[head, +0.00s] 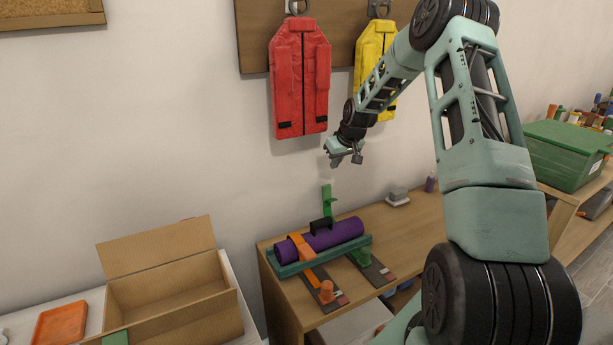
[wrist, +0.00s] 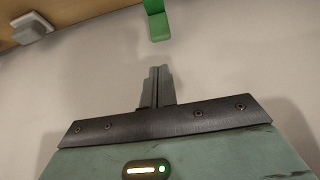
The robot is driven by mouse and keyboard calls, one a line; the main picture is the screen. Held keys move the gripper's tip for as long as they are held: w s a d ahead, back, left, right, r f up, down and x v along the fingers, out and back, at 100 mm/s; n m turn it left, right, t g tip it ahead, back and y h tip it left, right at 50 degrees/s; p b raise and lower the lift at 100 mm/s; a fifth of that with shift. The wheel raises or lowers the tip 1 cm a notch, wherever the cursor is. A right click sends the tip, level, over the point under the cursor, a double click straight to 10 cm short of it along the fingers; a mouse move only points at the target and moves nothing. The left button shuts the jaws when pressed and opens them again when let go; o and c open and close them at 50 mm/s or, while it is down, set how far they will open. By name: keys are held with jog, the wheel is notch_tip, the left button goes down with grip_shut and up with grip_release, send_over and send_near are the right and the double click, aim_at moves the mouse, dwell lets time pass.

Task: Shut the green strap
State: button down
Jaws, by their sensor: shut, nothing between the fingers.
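The green strap (head: 327,198) stands up from the back of the teal cradle (head: 287,269) on the wooden bench; its lower part runs behind the purple roll (head: 337,234). A green latch piece (head: 363,257) sits in front of the cradle on a dark plate. An orange strap (head: 302,259) lies across the roll at its left part. My gripper (head: 345,159) is shut and empty, in the air above the green strap and apart from it. In the wrist view the closed fingers (wrist: 161,86) point toward the green strap's end (wrist: 156,22) at the top.
An open cardboard box (head: 170,290) stands left of the bench. A small grey block (head: 398,196) lies at the bench's back. Red (head: 300,80) and yellow (head: 372,50) vests hang on the wall behind my gripper. A green bin (head: 565,155) is at right.

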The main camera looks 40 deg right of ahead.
aim_at(328, 178)
jog(key=x, duration=0.3)
jog(key=p+x, duration=0.1)
jog(key=x, duration=0.6)
jog(key=shift+w+d+p, duration=0.2)
jog(key=shift+d+p, duration=0.2)
